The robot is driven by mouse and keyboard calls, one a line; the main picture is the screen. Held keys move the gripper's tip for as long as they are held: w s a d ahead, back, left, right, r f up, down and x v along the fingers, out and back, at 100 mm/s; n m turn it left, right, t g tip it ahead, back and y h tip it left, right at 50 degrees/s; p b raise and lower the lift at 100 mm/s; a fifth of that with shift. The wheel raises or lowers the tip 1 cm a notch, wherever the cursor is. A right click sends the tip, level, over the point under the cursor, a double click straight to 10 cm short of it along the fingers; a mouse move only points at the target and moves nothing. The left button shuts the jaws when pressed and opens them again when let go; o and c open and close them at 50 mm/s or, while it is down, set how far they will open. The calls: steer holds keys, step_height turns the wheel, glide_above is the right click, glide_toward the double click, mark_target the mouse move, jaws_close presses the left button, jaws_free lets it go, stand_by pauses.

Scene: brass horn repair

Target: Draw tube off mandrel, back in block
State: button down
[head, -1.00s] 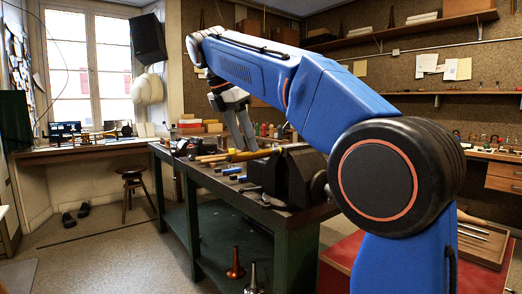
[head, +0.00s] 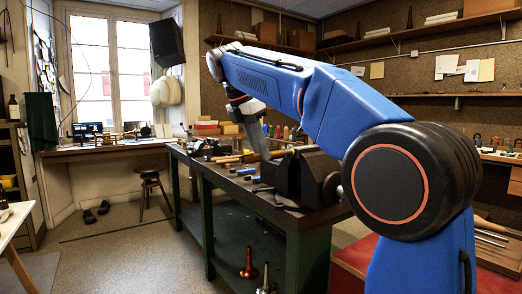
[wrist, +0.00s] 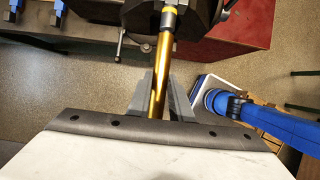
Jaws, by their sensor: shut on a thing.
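My gripper (wrist: 159,100) is closed around a shiny brass tube (wrist: 160,65) in the wrist view. In the head view my gripper (head: 262,148) points down over the bench (head: 215,168), left of the dark vise (head: 305,178). I cannot pick out the block.
Several tools with blue and tan handles lie on the bench left of the vise. A red-topped cabinet (head: 352,256) is at the right. A stool (head: 152,178) stands on open floor at the left.

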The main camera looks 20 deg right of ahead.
steer(key=s+a, duration=0.2)
steer(key=a, duration=0.6)
steer(key=s+a, duration=0.3)
steer(key=a, duration=0.5)
steer(key=shift+s+a, duration=0.15)
steer(key=shift+a, duration=0.05)
stand_by(1.9)
